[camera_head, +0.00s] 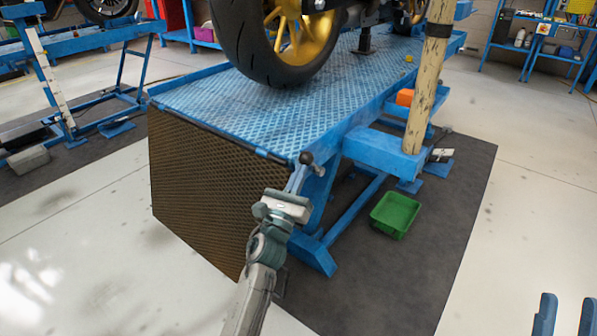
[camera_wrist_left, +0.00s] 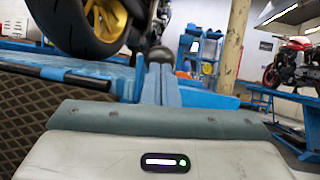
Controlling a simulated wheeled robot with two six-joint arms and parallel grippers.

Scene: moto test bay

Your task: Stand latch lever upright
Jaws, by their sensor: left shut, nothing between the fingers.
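The latch lever's dark round knob (camera_head: 306,158) is at the near right corner of the blue lift table (camera_head: 190,90). A short dark piece shows just right of and below the knob. My left gripper (camera_head: 301,170) reaches up to it with two blue fingers close together and empty. In the left wrist view the knob (camera_wrist_left: 159,56) is straight beyond the tips of the left fingers (camera_wrist_left: 160,70). The tips look to be at the knob, but I cannot tell if they touch it. The lever's stem and its tilt are mostly hidden. My right gripper (camera_head: 566,316) is at the bottom right, fingers apart and empty.
A brown mesh ramp panel (camera_head: 200,190) hangs from the table's near edge. A motorcycle wheel (camera_head: 275,40) stands on the table. A worn post (camera_head: 428,80) rises at the right. A green tray (camera_head: 396,215) lies on the dark mat. The floor at right is clear.

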